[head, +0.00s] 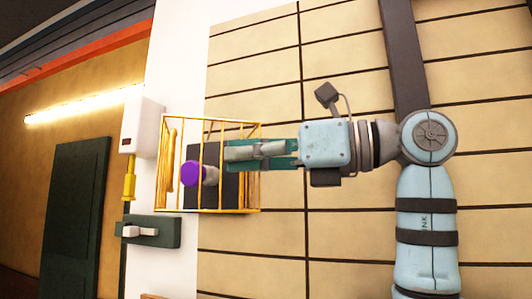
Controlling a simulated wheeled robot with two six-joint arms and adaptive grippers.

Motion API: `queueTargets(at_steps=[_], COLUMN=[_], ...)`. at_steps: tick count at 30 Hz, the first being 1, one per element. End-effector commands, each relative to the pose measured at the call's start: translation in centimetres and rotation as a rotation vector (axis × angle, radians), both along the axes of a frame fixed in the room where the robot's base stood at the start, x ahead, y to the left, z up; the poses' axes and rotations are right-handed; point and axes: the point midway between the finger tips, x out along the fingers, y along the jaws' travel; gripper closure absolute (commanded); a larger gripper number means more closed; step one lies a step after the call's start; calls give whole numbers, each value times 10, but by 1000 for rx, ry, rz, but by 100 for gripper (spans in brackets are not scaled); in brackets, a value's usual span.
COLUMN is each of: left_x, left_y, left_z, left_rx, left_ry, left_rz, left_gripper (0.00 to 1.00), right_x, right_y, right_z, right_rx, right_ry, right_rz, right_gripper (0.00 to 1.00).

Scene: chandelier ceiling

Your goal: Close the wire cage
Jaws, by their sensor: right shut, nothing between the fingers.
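The yellow wire cage (181,117) stands out from the wall in the head view, left of centre. Inside it a purple round knob (190,173) on a grey stem sits before a dark plate (229,192). My right gripper (227,153) reaches in from the right, level with the cage's middle, and its fingers are shut and empty. Its fingertips overlap the cage's right part and hide some of the bars and plate. I cannot tell whether they touch the bars, or how far the cage's door stands open. My left gripper is not in view.
A white box (142,125) with a yellow pipe (129,178) below it is on the wall left of the cage. A dark plate with a white handle (148,232) is below left. A tiled wall (300,240) is behind my arm; a dark green door (75,215) is farther left.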

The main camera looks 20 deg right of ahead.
Motion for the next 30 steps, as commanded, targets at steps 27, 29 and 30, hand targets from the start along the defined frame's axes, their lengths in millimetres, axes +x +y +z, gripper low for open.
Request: queueTargets(at_steps=[27, 29, 30], left_x=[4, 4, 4], left_y=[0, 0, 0], left_z=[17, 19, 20], left_rx=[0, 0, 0], left_ry=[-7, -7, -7], left_rz=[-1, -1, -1], left_gripper=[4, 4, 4], right_x=[43, 43, 44], right_y=[69, 71, 72], right_z=[0, 0, 1], right_rx=[0, 0, 0], right_ry=[0, 0, 0], right_rz=[2, 2, 1], right_gripper=[100, 100, 100])
